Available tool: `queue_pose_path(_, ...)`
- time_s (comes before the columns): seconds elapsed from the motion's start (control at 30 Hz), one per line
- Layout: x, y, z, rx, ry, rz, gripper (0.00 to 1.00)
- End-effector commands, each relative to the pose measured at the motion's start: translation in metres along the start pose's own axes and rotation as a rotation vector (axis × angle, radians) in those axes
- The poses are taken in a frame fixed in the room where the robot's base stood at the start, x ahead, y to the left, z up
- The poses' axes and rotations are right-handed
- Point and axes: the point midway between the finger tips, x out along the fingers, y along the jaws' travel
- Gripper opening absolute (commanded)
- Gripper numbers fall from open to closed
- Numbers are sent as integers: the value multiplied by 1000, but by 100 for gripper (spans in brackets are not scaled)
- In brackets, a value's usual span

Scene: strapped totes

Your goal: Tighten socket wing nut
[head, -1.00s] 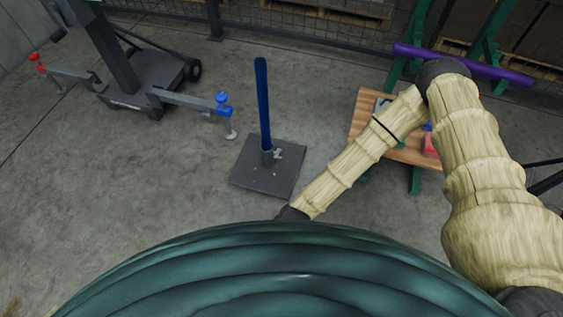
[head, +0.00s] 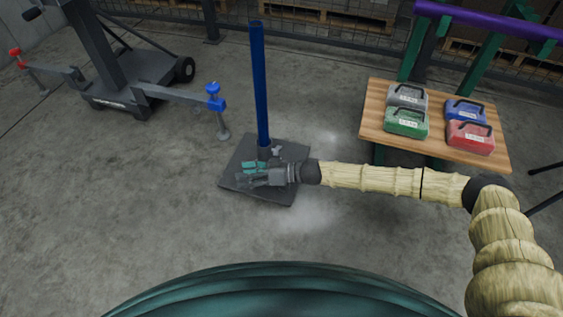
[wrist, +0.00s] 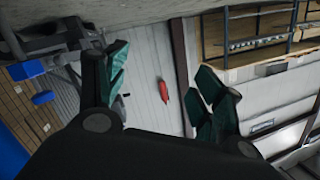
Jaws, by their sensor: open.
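A blue post (head: 260,85) stands upright in a socket on a dark square base plate (head: 236,176). A small grey wing nut (head: 277,150) sits on the right side of the socket near the post's foot. My gripper (head: 243,174) is over the plate, in front of the socket, with its green-tipped fingers pointing left. In the wrist view my gripper (wrist: 165,85) is open, with empty space between its fingers. The wing nut cannot be made out in that view. I cannot tell whether the gripper touches the post or plate.
A wooden bench (head: 373,115) at right holds grey (head: 407,97), green (head: 406,122), blue (head: 465,111) and red (head: 470,137) weights. A dark wheeled stand (head: 125,85) with blue and red knobs is at left. A purple bar (head: 480,22) lies behind. Open floor surrounds the plate.

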Motion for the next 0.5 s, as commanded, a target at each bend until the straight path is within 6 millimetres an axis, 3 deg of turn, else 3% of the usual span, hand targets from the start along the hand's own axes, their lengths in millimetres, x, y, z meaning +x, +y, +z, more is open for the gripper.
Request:
queue_pose_path(0.03,-14,30,14,-36,29,19,68)
queue_pose_path(0.2,-72,97,21,-188,113,75,68)
queue_pose_path(0.4,-137,153,31,-336,175,140,68)
queue_pose_path(0.5,-163,172,35,-392,194,167,68)
